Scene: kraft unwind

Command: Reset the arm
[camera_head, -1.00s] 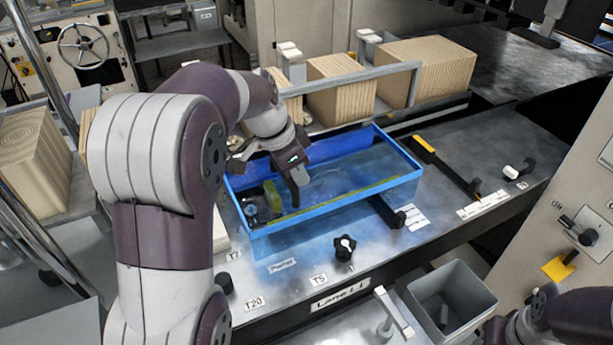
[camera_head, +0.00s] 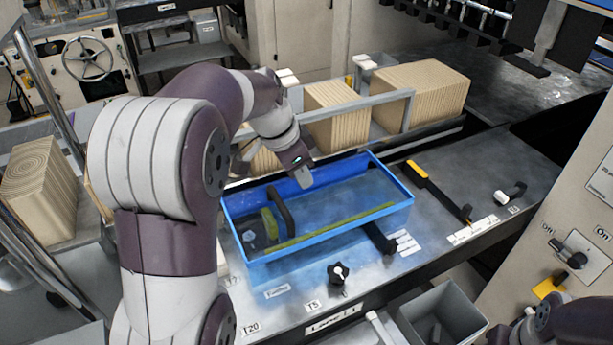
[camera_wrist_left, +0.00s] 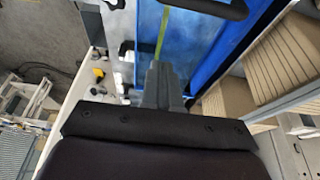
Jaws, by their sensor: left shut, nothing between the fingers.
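My left arm comes in from the left in the head view. My left gripper (camera_head: 304,178) is above the far edge of the blue tray (camera_head: 232,205), shut and empty. In the left wrist view the gripper (camera_wrist_left: 163,75) shows as grey fingers pressed together over the blue tray. My right arm shows only in part at the bottom right corner of the head view; its fingers are out of frame.
The tray holds a black handle (camera_head: 281,209) and a yellow-green strip (camera_head: 335,227). Wooden-looking stacks (camera_head: 424,88) stand behind a grey rail. A black knob (camera_head: 338,273), a yellow-black lever (camera_head: 436,188) and a grey bin (camera_head: 445,318) are nearby.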

